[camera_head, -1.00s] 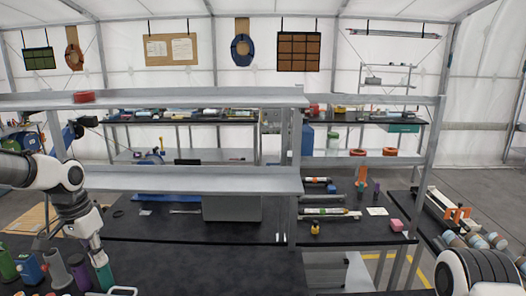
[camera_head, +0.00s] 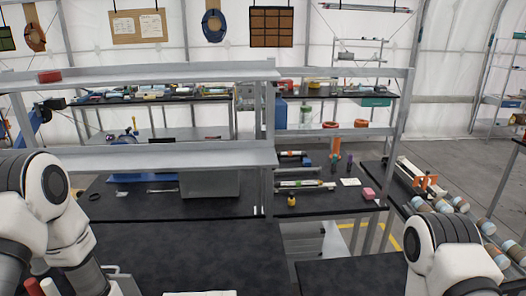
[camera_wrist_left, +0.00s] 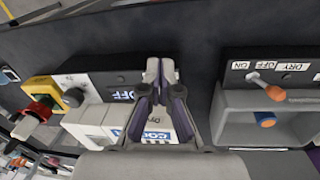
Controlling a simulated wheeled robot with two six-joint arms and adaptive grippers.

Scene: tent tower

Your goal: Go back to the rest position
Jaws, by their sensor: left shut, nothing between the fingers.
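My left arm (camera_head: 38,215) comes in at the lower left of the head view, bent close to the camera, and its gripper is out of that picture. In the left wrist view my left gripper (camera_wrist_left: 161,68) has its fingertips together with nothing between them. It is in front of a black panel (camera_wrist_left: 195,45) with an "OFF" label. A white box with a blue label (camera_wrist_left: 150,125) is behind the fingers; contact cannot be told. My right arm (camera_head: 450,250) shows at the lower right of the head view; its gripper is out of view.
In the wrist view, a grey unit with an orange-tipped lever (camera_wrist_left: 268,88) is at right and a yellow-and-red switch (camera_wrist_left: 42,95) at left. In the head view, the dark bench (camera_head: 220,245) is mostly clear, below a grey shelf (camera_head: 175,158). Red and white cylinders (camera_head: 40,287) stand lower left.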

